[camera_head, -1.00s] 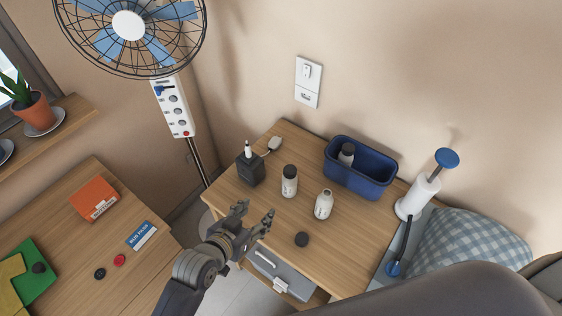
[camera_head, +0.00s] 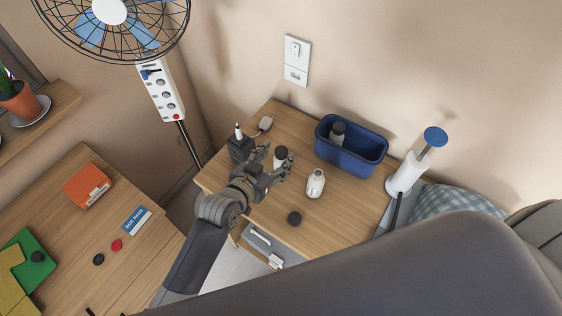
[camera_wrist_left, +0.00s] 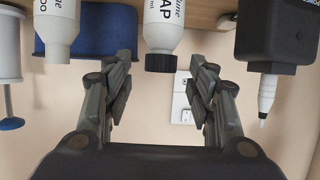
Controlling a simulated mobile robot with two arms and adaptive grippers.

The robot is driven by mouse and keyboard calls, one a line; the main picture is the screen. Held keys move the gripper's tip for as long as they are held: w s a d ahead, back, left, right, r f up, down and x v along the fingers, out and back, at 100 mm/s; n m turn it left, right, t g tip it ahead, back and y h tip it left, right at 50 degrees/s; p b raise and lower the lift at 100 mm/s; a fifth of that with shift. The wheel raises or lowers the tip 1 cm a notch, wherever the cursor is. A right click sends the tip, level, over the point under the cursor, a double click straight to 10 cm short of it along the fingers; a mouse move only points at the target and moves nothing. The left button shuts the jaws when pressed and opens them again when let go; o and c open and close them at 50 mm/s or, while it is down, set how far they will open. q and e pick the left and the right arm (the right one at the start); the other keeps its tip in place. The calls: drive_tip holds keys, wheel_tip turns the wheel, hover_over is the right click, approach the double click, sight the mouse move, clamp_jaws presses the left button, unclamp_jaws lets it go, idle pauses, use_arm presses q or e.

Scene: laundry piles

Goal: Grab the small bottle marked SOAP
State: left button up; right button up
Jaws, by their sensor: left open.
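The small white bottle with a black cap (camera_head: 281,163) stands upright on the wooden bedside table. In the left wrist view, which looks upside down, its label (camera_wrist_left: 163,32) ends in "AP"; the rest is cut off or turned away. My left gripper (camera_head: 277,172) is open at this bottle and partly hides it in the head view. In the left wrist view the fingers (camera_wrist_left: 163,82) point toward the bottle, one to each side of its cap, with visible gaps. I cannot tell how deep the bottle sits between them. My right gripper is not in view.
An uncapped white bottle (camera_head: 316,184), label ending "OO", stands to the right. A loose black cap (camera_head: 294,218) lies nearer. A dark box with a white-tipped stick (camera_head: 240,148) stands close on the left. A blue bin (camera_head: 351,165) holds another dark-capped bottle (camera_head: 337,133).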

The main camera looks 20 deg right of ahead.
sight(282, 150)
use_arm(q)
drive_tip(key=shift+r+x, duration=0.15)
drive_tip(key=shift+x, duration=0.8)
drive_tip(key=shift+r+x, duration=0.1)
drive_tip(key=shift+x, duration=0.8)
clamp_jaws()
